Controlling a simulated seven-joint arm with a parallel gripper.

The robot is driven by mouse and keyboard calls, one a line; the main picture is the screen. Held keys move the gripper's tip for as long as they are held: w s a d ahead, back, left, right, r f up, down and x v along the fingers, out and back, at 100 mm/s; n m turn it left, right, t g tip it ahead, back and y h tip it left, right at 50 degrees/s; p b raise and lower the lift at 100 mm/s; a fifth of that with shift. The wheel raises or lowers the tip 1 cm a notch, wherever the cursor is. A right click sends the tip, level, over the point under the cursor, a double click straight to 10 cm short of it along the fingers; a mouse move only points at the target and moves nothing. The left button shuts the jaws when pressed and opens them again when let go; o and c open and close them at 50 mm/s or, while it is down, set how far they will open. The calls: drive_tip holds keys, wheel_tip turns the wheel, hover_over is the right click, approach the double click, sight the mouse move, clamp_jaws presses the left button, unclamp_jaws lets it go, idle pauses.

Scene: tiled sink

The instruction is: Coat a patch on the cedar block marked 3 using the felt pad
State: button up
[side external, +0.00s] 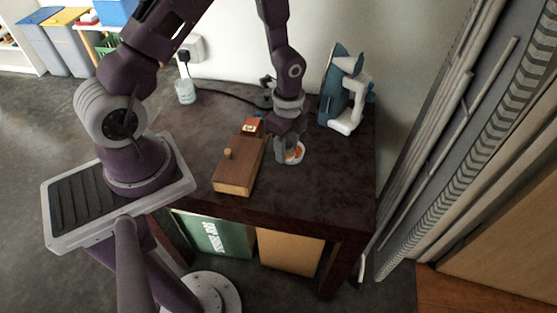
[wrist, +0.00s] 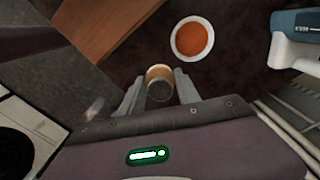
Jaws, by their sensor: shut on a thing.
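My gripper (side external: 284,150) is low over the right-centre of the table, beside a white dish of orange-red coating (side external: 296,153). In the wrist view my gripper (wrist: 158,92) is shut on a short round tan piece with a dark near end, which appears to be the felt pad (wrist: 159,76). The dish (wrist: 192,38) lies just beyond the fingertips, and the pad appears apart from it. A long brown wooden block (side external: 236,172) with a round knob lies left of my gripper. A small reddish block (side external: 251,126) with a pale mark sits at its far end; I cannot read the mark.
A blue and white device (side external: 345,95) stands at the back right of the table and also shows in the wrist view (wrist: 290,40). The front right of the table (side external: 335,190) is clear.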

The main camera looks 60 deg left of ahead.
drive_tip(key=w+a, duration=0.5)
drive_tip(key=shift+w+a+f, duration=0.25)
drive_tip(key=shift+w+a, duration=0.05)
drive_tip(key=shift+f, duration=2.75)
drive_tip(key=shift+f, duration=0.6)
wheel_tip(320, 180, up, 7)
